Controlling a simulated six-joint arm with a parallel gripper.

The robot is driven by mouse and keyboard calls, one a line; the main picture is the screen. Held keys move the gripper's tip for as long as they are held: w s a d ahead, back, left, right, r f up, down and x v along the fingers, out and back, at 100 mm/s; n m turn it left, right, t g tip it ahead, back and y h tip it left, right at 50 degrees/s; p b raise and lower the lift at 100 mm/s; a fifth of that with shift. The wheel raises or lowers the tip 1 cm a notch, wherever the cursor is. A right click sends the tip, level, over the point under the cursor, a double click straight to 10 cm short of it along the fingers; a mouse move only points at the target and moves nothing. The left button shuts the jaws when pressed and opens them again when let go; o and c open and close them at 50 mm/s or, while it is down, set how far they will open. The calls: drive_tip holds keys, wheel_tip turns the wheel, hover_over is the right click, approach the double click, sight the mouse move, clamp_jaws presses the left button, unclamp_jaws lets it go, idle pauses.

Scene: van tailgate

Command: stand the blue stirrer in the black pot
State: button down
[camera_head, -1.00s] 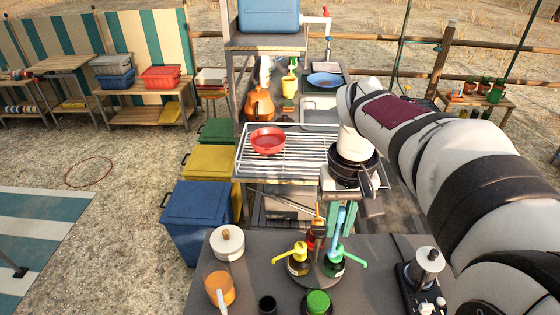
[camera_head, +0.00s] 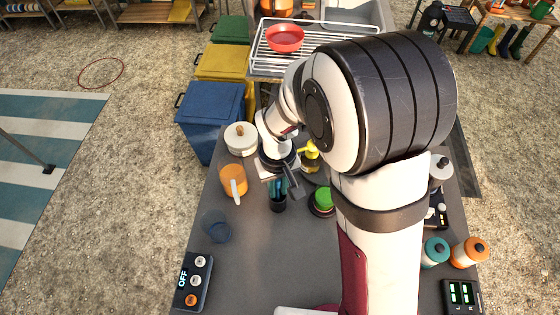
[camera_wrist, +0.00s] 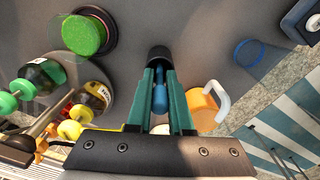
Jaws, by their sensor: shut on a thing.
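My gripper (camera_head: 277,187) is shut on the blue stirrer and points down at the black pot (camera_head: 279,204). In the wrist view, the blue stirrer (camera_wrist: 160,94) lies between the two teal fingers (camera_wrist: 161,88), its length running toward the black pot (camera_wrist: 158,53). The fingertips are at or just above the pot's mouth. The stirrer's lower end is hidden, so I cannot tell how deep it reaches into the pot. The pot stands upright on the grey table.
An orange mug (camera_head: 233,181) and a clear blue cup (camera_head: 216,226) stand left of the pot. A green-topped jar (camera_head: 322,200) stands to its right. The table's front middle is clear.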

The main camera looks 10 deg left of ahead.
drive_tip(key=c, duration=0.8)
unclamp_jaws()
drive_tip(key=shift+f, duration=0.1)
drive_tip(key=shift+r, duration=0.4)
wheel_tip(320, 180, up, 11)
drive_tip(key=shift+r, duration=0.1)
drive_tip(key=s+d+r+m, duration=0.1)
drive_tip(key=s+d+m, duration=0.2)
drive_tip(key=s, duration=0.3)
drive_tip(key=s+d+r+m+y, duration=0.1)
drive_tip(key=s+d+m, duration=0.3)
drive_tip(key=s, duration=0.1)
drive_tip(key=s+d+r+m, duration=0.1)
drive_tip(key=s+d+m, duration=0.2)
drive_tip(key=s, duration=0.3)
drive_tip(key=shift+s+d+m+y, duration=0.3)
drive_tip(key=shift+d+m+y, duration=0.1)
drive_tip(key=shift+d, duration=0.15)
